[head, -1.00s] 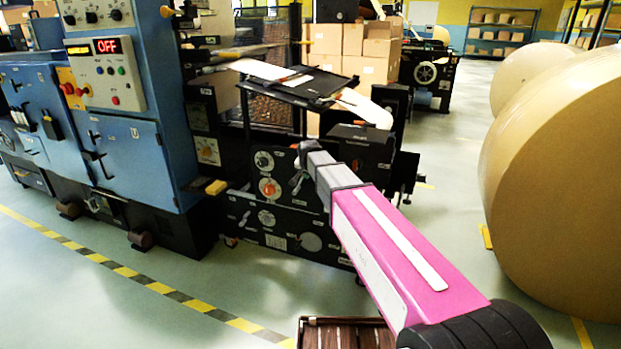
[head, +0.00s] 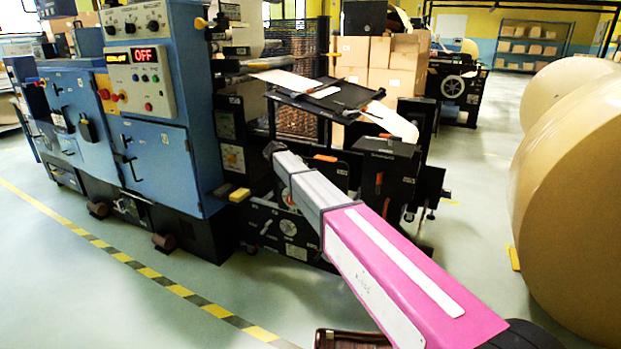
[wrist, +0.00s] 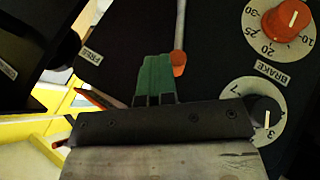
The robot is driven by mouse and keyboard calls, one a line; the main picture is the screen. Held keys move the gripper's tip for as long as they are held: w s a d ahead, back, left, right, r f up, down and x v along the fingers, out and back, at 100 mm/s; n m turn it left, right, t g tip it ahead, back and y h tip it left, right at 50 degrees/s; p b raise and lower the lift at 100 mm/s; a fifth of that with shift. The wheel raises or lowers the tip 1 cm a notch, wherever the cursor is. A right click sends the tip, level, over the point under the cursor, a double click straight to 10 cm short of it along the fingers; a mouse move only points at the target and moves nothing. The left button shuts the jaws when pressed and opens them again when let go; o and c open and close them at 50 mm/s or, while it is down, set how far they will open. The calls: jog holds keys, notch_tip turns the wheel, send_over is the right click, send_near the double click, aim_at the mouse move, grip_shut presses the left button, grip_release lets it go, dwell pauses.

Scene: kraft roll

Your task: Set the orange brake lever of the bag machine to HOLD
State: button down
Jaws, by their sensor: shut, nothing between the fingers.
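The bag machine (head: 300,215) stands in mid-picture in the head view, its black side panel partly hidden by my arm. In the wrist view a pale metal rod with an orange end (wrist: 179,64), which looks like the brake lever, comes down from the top. My gripper (wrist: 155,62) is shut and empty, with its green fingertips just left of the orange end. I cannot tell whether they touch. In the head view my gripper (head: 273,150) is at the machine's panel, its fingers not clear. A FREE label (wrist: 90,55) is left of the fingers. I cannot read a HOLD label.
An orange dial (wrist: 287,18) with a BRAKE label (wrist: 272,74) and a black dial (wrist: 263,112) lie right of the fingers. A blue control cabinet (head: 160,150) showing OFF stands left of the machine. Large kraft rolls (head: 575,170) stand at right. The front-left floor is clear.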

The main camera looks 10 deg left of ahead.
jog(key=shift+w+a+f, duration=0.2)
jog(key=shift+a+f, duration=0.1)
jog(key=shift+a, duration=0.2)
jog(key=shift+w+a+f, duration=0.2)
jog(key=shift+a+f, duration=0.05)
jog(key=shift+a, duration=0.25)
jog(key=shift+a, duration=0.1)
jog(key=s+d+r+v, duration=0.1)
jog(key=d+r+v, duration=0.1)
jog(key=v, duration=0.9)
jog(key=s+d+f+n+g+y, duration=0.1)
jog(key=s+d+f, duration=0.4)
jog(key=d, duration=0.4)
jog(key=s+d+f+g+y, duration=0.1)
jog(key=s+d+f, duration=0.3)
jog(key=d+f, duration=0.4)
jog(key=s+d+f+n+g+y, duration=0.1)
jog(key=s+d+f, duration=0.3)
jog(key=d, duration=0.6)
jog(key=s+d+f+y, duration=0.2)
jog(key=s+d+f, duration=0.2)
jog(key=s+d, duration=0.3)
jog(key=s+d+f+y, duration=0.3)
jog(key=s+d, duration=0.4)
jog(key=s, duration=0.5)
jog(key=shift+f+m+g, duration=0.3)
jog(key=shift+f+g, duration=0.1)
jog(key=shift+f, duration=0.3)
